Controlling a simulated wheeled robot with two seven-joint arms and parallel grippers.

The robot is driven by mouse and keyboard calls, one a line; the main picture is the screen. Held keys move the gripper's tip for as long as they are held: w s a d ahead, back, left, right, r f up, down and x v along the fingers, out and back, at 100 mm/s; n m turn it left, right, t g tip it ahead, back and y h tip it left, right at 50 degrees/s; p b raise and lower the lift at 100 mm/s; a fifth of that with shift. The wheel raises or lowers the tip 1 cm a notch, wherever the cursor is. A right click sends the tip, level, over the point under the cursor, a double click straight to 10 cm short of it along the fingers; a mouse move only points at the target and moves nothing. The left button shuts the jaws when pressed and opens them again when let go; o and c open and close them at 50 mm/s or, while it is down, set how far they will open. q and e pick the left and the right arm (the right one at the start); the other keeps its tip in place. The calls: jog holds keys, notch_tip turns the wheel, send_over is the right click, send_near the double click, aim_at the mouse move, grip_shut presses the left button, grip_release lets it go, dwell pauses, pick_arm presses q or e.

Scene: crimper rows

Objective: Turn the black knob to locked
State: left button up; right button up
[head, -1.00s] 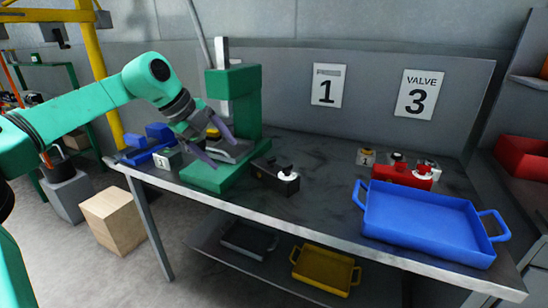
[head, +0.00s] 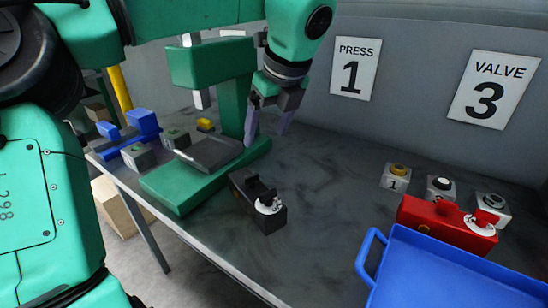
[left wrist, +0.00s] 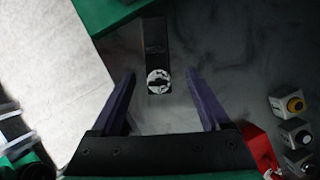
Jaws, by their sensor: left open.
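The black knob (head: 268,196) sits on a white dial at the front end of a black block (head: 249,204) on the table. The left wrist view also shows the black knob (left wrist: 159,79) on its dial, between the fingertips in the picture. My left gripper (head: 267,137) is open and empty, its purple fingers pointing down, above and behind the black block in the head view. It is apart from the knob. The dial's markings are too small to read. My right gripper is not in view.
A green press (head: 213,63) stands left of the black block. A red block (head: 432,222) with a red knob, several grey button boxes and a blue tray (head: 455,275) are at the right. Signs "PRESS 1" and "VALVE 3" hang behind. The middle of the table is clear.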

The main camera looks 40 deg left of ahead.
aim_at(251, 175)
pick_arm(q)
jog(key=x, duration=0.8)
jog(key=p+x, duration=0.1)
jog(key=x, duration=0.4)
jog(key=shift+s+a, duration=0.15)
jog(key=shift+s, duration=0.25)
jog(key=shift+s+a+f, duration=0.1)
jog(key=shift+a+f, duration=0.1)
jog(key=shift+f, duration=0.25)
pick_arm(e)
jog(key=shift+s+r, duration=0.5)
pick_arm(q)
grip_shut()
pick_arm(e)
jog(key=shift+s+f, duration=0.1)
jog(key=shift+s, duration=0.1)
